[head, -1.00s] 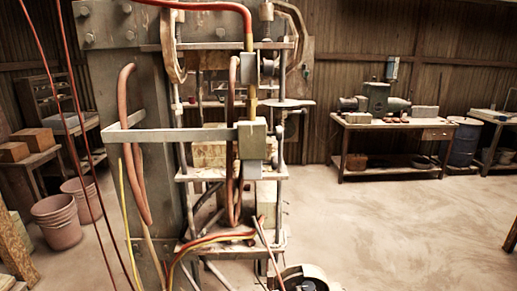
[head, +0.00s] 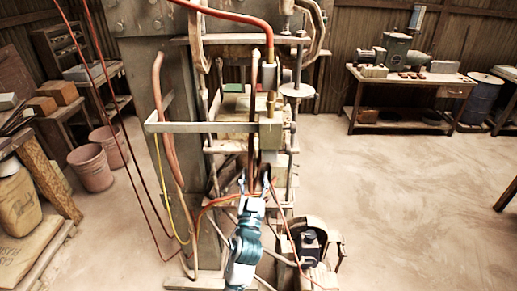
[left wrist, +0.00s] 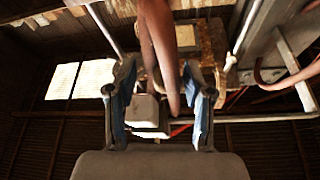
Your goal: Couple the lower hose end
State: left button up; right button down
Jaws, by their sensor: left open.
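A brown hose (head: 252,125) hangs down in front of the press frame in the head view. A pale block (head: 271,136) with a brass fitting (head: 271,104) on top sits just right of it. My left gripper (head: 255,184) points up, open, at the hose's lower part, partly hiding it. In the left wrist view the hose (left wrist: 160,45) comes down between the two spread blue fingers (left wrist: 161,98) in the picture. Contact is not visible, and I cannot tell how deep the hose lies between them. My right gripper is not in view.
A flat metal bar (head: 190,127) crosses left of the block. A red hose (head: 235,13) bends down at the top. Thin cables hang at left. A dark motor-like unit (head: 310,243) stands on the floor right of my arm. The floor at right is clear.

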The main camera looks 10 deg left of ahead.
aim_at(256, 147)
pick_arm(q)
jog(key=x, duration=0.6)
jog(key=b+x, duration=0.1)
jog(key=x, duration=0.3)
jog(key=shift+a, duration=0.25)
jog(key=shift+w+d+r, duration=0.1)
jog(key=shift+w+r, duration=0.15)
jog(key=shift+w, duration=0.15)
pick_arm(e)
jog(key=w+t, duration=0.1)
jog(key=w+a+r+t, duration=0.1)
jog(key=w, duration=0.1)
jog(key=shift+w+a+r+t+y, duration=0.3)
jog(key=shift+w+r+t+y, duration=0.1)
pick_arm(q)
jog(key=shift+c, duration=0.3)
grip_shut()
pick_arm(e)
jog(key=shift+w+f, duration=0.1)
